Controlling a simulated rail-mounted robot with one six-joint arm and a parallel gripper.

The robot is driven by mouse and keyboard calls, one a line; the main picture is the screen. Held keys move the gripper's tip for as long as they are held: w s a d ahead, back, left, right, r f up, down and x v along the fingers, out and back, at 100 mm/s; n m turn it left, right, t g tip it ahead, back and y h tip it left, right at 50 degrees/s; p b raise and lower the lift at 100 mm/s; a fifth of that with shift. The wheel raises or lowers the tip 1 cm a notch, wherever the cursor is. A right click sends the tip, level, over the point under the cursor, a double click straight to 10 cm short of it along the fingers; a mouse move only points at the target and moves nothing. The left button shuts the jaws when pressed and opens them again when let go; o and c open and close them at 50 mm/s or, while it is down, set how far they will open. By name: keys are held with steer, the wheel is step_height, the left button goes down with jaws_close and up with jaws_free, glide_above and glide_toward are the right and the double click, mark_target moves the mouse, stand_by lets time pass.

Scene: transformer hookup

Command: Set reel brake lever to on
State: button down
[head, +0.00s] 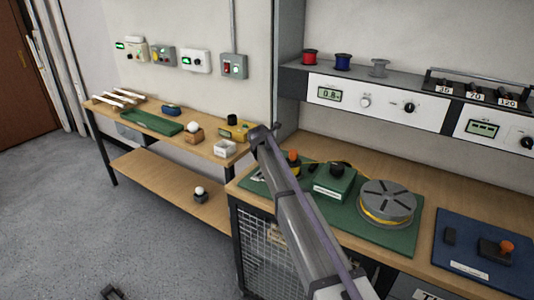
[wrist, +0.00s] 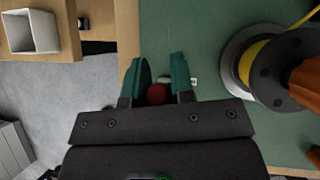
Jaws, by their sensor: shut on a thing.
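A round red knob (wrist: 158,94) sits between the two green fingers of my gripper (wrist: 159,64) in the wrist view. It looks like the knob of the reel brake lever, but its shaft and base are hidden by the gripper, so I cannot tell the lever's position. My gripper is shut on the knob, over the left edge of the green mat (wrist: 215,30). A small white label (wrist: 194,82) shows just right of the right finger. In the head view my arm hides the gripper and the knob.
A small reel with yellow cable (wrist: 255,62) and an orange knob (wrist: 307,84) stands close right of the gripper. A white box (wrist: 32,32) is on the neighbouring bench. A green box (head: 334,183) and a larger grey reel (head: 387,201) stand further right on the mat.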

steer(key=shift+w+f, duration=0.1)
stand_by(0.4)
steer(key=c, duration=1)
jaws_free()
steer(key=shift+o, duration=0.2)
steer(key=d+p+v, duration=0.1)
steer(key=p+v, duration=0.8)
steer(key=v, duration=0.1)
steer(key=shift+a+r, duration=0.4)
